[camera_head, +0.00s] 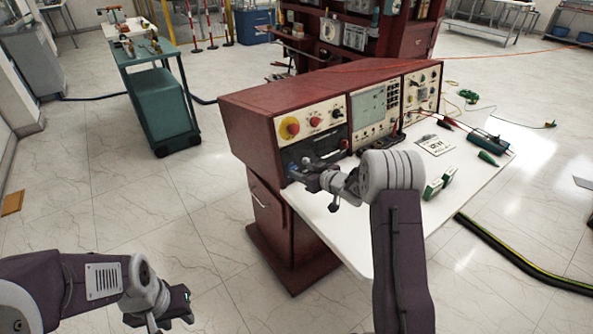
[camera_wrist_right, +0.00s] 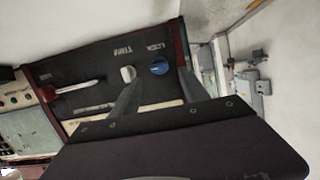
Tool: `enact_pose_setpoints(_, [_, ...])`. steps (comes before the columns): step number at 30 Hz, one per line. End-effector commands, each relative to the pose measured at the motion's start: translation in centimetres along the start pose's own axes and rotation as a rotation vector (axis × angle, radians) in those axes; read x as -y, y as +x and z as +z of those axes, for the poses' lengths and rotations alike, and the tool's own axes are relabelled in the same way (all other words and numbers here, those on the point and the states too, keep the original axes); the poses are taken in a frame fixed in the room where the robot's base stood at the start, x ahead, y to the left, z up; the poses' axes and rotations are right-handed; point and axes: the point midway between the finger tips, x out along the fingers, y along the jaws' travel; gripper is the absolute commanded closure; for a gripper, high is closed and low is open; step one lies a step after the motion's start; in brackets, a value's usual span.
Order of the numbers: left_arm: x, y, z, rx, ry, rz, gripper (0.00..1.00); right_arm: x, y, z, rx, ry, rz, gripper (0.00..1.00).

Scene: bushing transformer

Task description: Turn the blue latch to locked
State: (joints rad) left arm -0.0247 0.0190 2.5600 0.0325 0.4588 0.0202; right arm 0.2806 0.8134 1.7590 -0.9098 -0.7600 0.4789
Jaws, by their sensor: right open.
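The blue latch (camera_wrist_right: 159,67) is a small round blue knob on a black panel (camera_wrist_right: 95,92) in the right wrist view. A pale mark shows on its face; its exact turn is too small to tell. My right gripper (camera_wrist_right: 158,80) is open, its two fingers on either side of the latch in the picture. Whether they touch it I cannot tell.
Beside the latch are a white knob (camera_wrist_right: 128,73) and a red-and-white lever (camera_wrist_right: 75,87). The red console (camera_head: 262,125) has a red emergency button (camera_head: 289,127) above the panel. A teal cart (camera_head: 160,105) stands left.

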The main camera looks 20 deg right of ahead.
Motion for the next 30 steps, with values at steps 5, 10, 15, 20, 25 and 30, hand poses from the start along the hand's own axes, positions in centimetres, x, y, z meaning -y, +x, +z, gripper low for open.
enact_pose_setpoints(5, [0.0,0.4,0.1,0.0,0.0,0.0,0.64,0.1,3.2,0.1,0.0,-0.002,-0.001,0.47])
enact_pose_setpoints(10, [0.0,0.5,0.1,0.0,0.0,0.0,0.64,0.0,4.4,0.0,0.0,0.0,0.001,0.47])
enact_pose_setpoints(15, [0.0,0.5,0.1,0.0,0.0,0.0,0.64,0.0,4.5,0.0,0.0,0.0,0.001,0.47])
enact_pose_setpoints(20, [0.0,0.5,0.1,0.0,0.0,0.0,0.64,0.0,4.5,0.0,0.0,0.0,0.001,0.78])
enact_pose_setpoints(25, [0.0,0.5,0.1,0.0,0.0,0.0,0.64,0.0,4.4,0.0,0.0,0.0,0.001,1.0])
enact_pose_setpoints(30, [0.0,0.7,0.1,0.0,0.0,0.0,0.64,0.0,4.5,0.1,0.0,-0.017,0.003,1.0])
